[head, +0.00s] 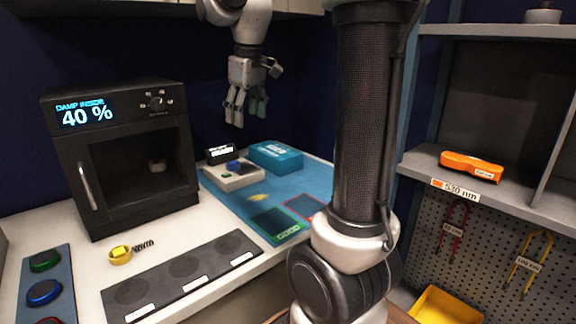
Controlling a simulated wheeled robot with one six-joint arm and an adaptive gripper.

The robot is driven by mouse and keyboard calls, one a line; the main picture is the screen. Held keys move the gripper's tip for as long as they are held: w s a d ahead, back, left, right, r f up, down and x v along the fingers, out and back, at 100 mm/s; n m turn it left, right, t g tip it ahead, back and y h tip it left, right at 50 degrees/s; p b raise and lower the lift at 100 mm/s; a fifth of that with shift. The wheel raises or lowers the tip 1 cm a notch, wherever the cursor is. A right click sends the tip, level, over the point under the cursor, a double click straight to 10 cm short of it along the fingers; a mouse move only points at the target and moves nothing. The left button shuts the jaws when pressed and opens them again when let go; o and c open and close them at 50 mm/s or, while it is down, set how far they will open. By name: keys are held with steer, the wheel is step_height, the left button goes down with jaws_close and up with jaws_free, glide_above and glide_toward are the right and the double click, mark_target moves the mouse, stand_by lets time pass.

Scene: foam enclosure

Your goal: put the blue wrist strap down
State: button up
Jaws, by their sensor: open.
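My gripper (247,114) hangs fingers down at the top centre, above the back of the bench. Its fingers are apart and nothing shows between them. A small blue item (234,165) rests on a pale grey device (233,177) on the blue mat, below the gripper and apart from it. A blue ring-shaped item (44,292) lies on a blue-grey tray (62,262) at the lower left, between a green one (45,261) and a partly cut-off red one (49,321). I cannot tell for certain which blue item is the wrist strap.
A yellow band with a coiled cord (120,255) lies by a dark strip with round recesses (184,268). A black cabinet (119,158) reads 40 %. Shelves (500,190) stand right, above a yellow bin (447,305).

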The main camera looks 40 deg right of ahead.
steer(key=s+a+f+m+t, duration=0.1)
steer(key=s+f, duration=0.2)
steer(key=s, duration=0.7)
steer(key=s+a+f+m+t, duration=0.1)
steer(key=s+f, duration=0.3)
steer(key=s, duration=0.7)
steer(key=shift+s+a+m, duration=0.25)
steer(key=shift+a+m, duration=0.05)
steer(key=shift+m, duration=0.5)
